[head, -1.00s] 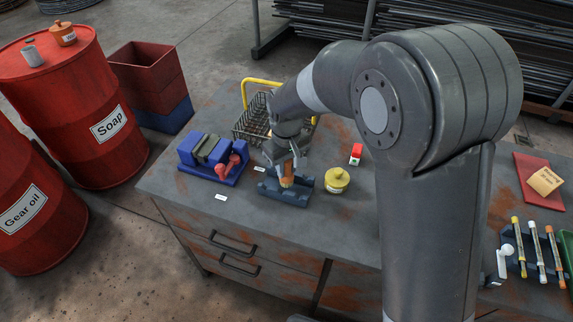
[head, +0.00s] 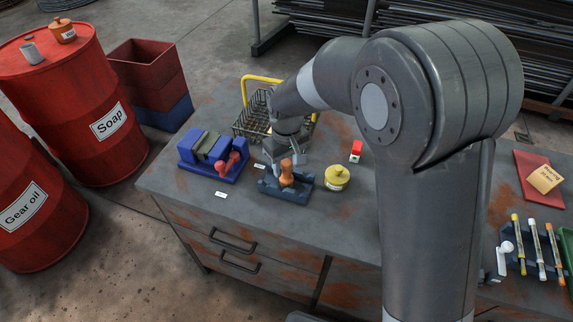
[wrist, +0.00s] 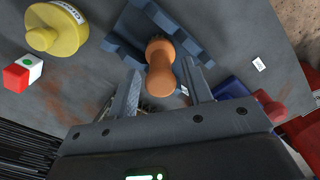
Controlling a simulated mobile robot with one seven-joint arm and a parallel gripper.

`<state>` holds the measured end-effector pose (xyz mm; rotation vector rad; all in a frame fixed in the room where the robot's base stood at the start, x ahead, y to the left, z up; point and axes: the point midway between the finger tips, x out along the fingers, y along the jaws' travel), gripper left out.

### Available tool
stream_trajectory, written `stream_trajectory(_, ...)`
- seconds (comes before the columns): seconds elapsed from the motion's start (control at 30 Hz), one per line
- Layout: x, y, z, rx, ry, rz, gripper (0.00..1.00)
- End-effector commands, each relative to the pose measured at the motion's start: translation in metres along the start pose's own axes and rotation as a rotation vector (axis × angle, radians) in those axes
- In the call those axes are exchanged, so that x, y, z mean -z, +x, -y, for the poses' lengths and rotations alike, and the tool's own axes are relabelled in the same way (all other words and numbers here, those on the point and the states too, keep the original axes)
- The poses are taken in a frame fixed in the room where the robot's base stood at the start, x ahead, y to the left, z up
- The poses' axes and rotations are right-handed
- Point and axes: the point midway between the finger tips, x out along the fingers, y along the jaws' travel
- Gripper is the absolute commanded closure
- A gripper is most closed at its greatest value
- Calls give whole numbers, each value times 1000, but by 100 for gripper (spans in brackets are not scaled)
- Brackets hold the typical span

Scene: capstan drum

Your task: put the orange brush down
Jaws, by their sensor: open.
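The orange brush (head: 287,172) stands upright in the blue-grey holder (head: 297,194) on the bench. Its rounded orange handle (wrist: 160,68) shows in the wrist view, with the holder (wrist: 190,38) around and beyond its lower end.
A blue vise (head: 212,155) with red handles stands left of the holder. A yellow tin (head: 337,178) and a small red-and-white box (head: 356,151) stand to the right. A wire basket (head: 250,125) is behind my gripper.

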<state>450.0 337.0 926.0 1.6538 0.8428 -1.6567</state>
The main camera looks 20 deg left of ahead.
Motion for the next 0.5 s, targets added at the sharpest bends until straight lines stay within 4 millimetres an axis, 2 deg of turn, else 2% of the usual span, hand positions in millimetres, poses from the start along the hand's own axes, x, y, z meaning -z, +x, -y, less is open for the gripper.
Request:
stream_trajectory(0.3, 1, -68, -1, -2, 0, -7, 54)
stream_trajectory(0.5, 1, -105, 0, -1, -1, -5, 54)
